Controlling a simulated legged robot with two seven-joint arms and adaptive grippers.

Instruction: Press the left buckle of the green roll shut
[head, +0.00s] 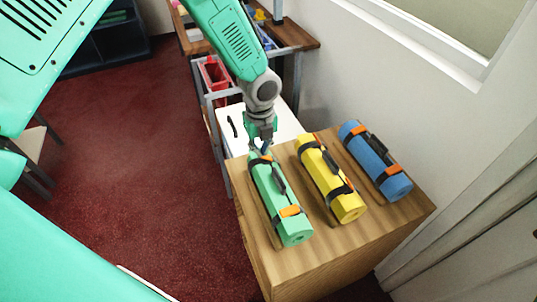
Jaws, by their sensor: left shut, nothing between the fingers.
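The green roll (273,190) lies on the wooden counter, with two dark straps, orange buckles and a dark handle. The buckle at its far end (266,158), the more left one in the picture, is partly hidden by my gripper. The near buckle (290,211) is plainly visible. My left gripper (263,149) points down at the far end of the green roll, shut and empty. Its fingertips are at or just above the far buckle; I cannot tell whether they touch it. Whether that buckle is closed is too small to tell. My right gripper is not in view.
A yellow roll (325,175) and a blue roll (372,155) lie to the right on the same wooden counter (330,252). A white box (285,122) and a red bin (214,74) stand behind. The wall is at the right; red carpet is free at left.

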